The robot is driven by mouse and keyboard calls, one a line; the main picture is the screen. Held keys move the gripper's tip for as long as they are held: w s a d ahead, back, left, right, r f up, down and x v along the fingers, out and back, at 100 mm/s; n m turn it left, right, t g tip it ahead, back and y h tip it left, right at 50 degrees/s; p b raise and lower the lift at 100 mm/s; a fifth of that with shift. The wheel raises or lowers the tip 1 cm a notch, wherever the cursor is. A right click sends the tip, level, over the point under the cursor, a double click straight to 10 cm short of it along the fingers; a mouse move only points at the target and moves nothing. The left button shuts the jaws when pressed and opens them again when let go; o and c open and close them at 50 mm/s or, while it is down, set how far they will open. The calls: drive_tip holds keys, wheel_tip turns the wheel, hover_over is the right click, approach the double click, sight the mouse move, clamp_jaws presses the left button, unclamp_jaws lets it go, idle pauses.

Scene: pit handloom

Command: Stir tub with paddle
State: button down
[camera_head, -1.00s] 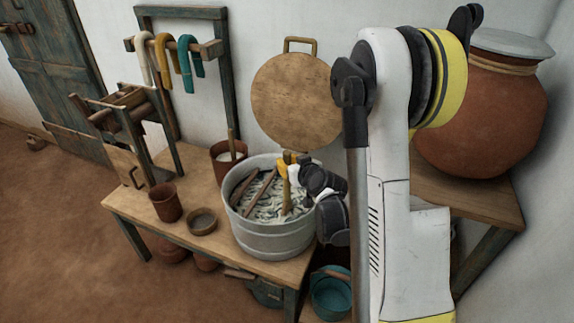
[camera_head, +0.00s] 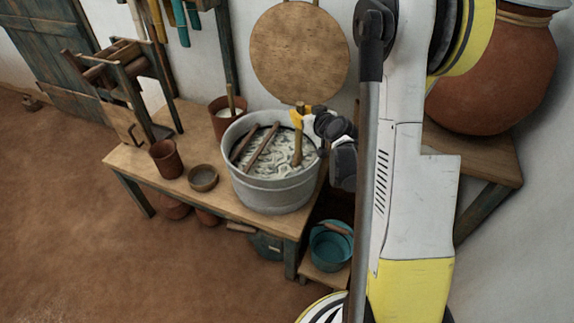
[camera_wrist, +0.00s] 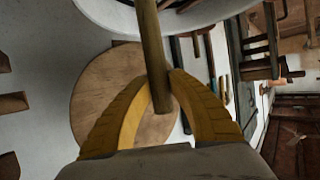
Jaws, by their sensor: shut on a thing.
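A round grey metal tub (camera_head: 272,193) stands on the wooden bench and holds pale, stringy contents with two dark sticks lying across it. My gripper (camera_head: 300,116) has yellow fingers and is above the right part of the tub. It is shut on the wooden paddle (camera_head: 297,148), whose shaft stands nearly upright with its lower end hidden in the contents. In the wrist view, the yellow fingers (camera_wrist: 160,95) close around the paddle's shaft (camera_wrist: 152,40), and part of the tub's pale rim (camera_wrist: 200,15) shows at the top.
A brown cup (camera_head: 166,160), a small bowl (camera_head: 203,178) and a pot with a stick (camera_head: 222,122) stand left of the tub on the bench (camera_head: 135,164). A round board (camera_head: 298,55) hangs behind. A large clay jar (camera_head: 495,80) is at right. A teal bucket (camera_head: 330,247) sits below.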

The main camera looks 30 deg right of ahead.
drive_tip(key=w+a, duration=0.1)
drive_tip(key=a, duration=1)
drive_tip(key=d, duration=0.6)
drive_tip(key=shift+s+d, duration=0.25)
drive_tip(key=shift+d, duration=0.1)
idle(1.8)
